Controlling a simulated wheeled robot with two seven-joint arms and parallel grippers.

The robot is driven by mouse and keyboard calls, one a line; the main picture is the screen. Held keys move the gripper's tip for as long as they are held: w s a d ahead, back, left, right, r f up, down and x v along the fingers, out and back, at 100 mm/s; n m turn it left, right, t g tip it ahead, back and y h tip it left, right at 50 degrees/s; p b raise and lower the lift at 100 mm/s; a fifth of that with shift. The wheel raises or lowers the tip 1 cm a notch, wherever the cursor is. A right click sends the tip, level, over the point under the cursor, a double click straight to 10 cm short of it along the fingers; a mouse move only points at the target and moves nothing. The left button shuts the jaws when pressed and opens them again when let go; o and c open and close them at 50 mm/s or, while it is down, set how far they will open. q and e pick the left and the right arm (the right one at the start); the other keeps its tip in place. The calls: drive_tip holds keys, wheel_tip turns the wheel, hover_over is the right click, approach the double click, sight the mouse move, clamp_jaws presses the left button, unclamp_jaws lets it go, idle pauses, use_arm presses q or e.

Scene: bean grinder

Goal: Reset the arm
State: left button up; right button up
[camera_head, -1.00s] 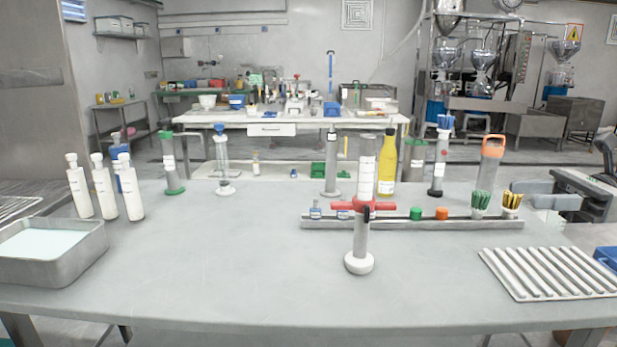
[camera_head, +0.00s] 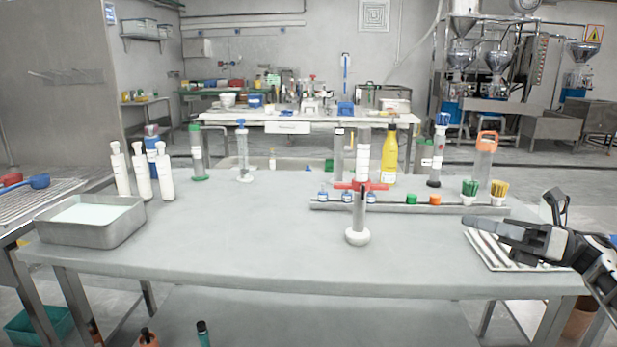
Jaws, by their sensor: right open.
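My right gripper (camera_head: 480,225) comes in from the right edge, over the ribbed white tray (camera_head: 545,267) at the right end of the table. Its jaws are open, point left and hold nothing that I can see. The arm hides part of the ribbed tray. My left gripper is not in view. The grinder (camera_head: 358,212), a grey tube with a red cross handle and a white round base, stands upright at the middle of the table, well left of the right gripper.
A grey rack (camera_head: 400,208) behind the grinder holds small caps and brushes. A yellow bottle (camera_head: 389,156) and several tubes stand behind it. White bottles (camera_head: 164,178) and a metal basin (camera_head: 88,222) stand at the left. The table's (camera_head: 230,240) front middle is clear.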

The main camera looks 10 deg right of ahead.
drive_tip(key=s+a+f+m+t+h+p, duration=0.15)
drive_tip(key=a+f+m+t+h, duration=0.9)
drive_tip(key=m, duration=1.35)
drive_tip(key=s+a+f+m+g+h+p, duration=0.1)
drive_tip(key=s+a+f+m+g+h, duration=0.1)
drive_tip(key=s+a+f+m, duration=0.4)
drive_tip(key=s+a+f+m+g+h+p, duration=0.1)
drive_tip(key=s+a+f+m+g+h, duration=0.2)
drive_tip(key=s+f+m, duration=0.9)
drive_tip(key=a+m+g, duration=0.1)
drive_tip(key=a+g, duration=0.1)
drive_tip(key=a, duration=0.1)
drive_tip(key=shift+s+a, duration=0.25)
drive_tip(key=shift+s, duration=0.15)
